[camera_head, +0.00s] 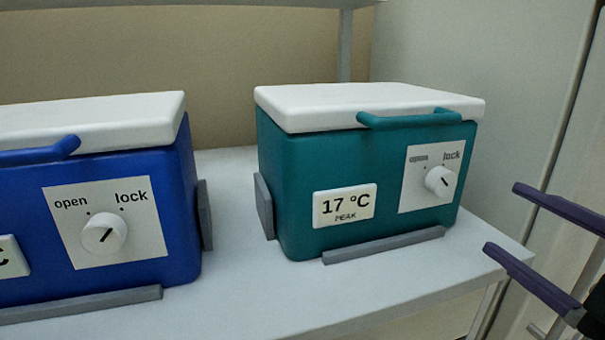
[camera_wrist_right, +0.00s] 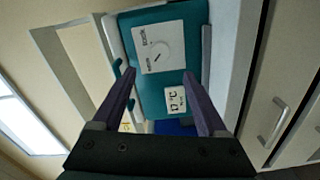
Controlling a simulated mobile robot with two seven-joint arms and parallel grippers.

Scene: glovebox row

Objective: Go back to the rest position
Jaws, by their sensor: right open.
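My right gripper (camera_head: 502,219) is at the right edge of the head view, its two purple fingers apart with nothing between them. It is to the right of the teal cooler box (camera_head: 290,180) and apart from it. In the right wrist view the open fingers (camera_wrist_right: 163,100) frame the teal box (camera_wrist_right: 185,60) beyond them. The teal box has a closed white lid (camera_head: 370,103), a teal handle, a "17 °C PEAK" label and a white open/lock knob (camera_head: 440,181). My left gripper is not in view.
A blue cooler box (camera_head: 182,210) with a white lid and its own knob (camera_head: 104,233) stands to the left, cut off by the picture edge. Both boxes sit on a pale shelf (camera_head: 235,290) between grey guide strips. A cabinet handle (camera_wrist_right: 273,127) shows in the wrist view.

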